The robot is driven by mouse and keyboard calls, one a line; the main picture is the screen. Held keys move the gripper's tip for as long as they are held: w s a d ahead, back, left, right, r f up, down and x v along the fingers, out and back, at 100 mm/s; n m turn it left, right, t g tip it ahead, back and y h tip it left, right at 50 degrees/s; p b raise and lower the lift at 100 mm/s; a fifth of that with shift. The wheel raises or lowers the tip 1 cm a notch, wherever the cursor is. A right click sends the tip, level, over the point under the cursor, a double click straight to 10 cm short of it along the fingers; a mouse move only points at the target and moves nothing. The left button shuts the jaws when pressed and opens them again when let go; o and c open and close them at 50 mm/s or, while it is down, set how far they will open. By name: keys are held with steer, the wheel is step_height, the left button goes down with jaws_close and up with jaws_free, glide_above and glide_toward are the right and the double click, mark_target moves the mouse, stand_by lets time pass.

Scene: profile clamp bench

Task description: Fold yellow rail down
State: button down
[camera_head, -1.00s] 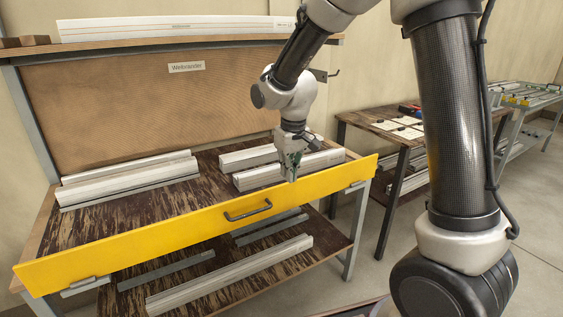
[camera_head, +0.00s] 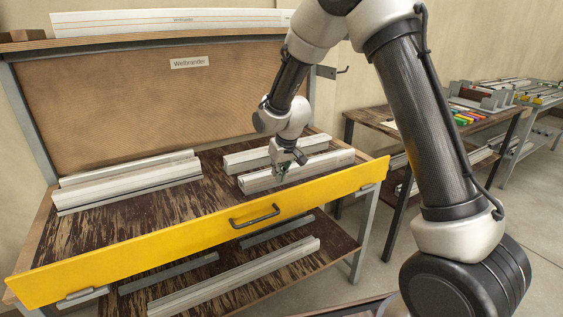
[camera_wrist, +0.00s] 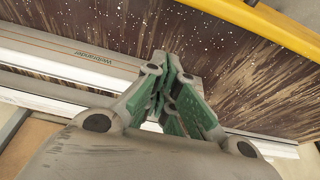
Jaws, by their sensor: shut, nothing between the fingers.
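The yellow rail (camera_head: 190,232) stands upright along the bench's front edge, with a dark handle (camera_head: 255,216) on its outer face. It also shows in the top right of the wrist view (camera_wrist: 262,24). My gripper (camera_head: 281,178) is shut and empty. It points down behind the rail, on the bench side, over the right-hand pair of profiles. The gripper (camera_wrist: 172,72) is apart from the rail in the wrist view, with profiles below it. I cannot tell whether its tips touch a profile.
Pale profiles (camera_head: 130,180) lie at the left of the worktop, and another pair (camera_head: 325,165) lies at the right. A lower shelf (camera_head: 285,262) holds more profiles. A back board (camera_head: 150,110) rises behind. A side table (camera_head: 385,120) stands to the right.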

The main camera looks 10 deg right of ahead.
steer(key=shift+s+d+r, duration=0.1)
steer(key=shift+s+d, duration=0.1)
steer(key=shift+s, duration=0.45)
steer(key=shift+s+d+f, duration=0.1)
steer(key=shift+s+d, duration=0.1)
steer(key=shift+s, duration=0.45)
steer(key=shift+s+d+r, duration=0.1)
steer(key=shift+s+d, duration=0.1)
steer(key=shift+s, duration=0.45)
steer(key=shift+s, duration=0.2)
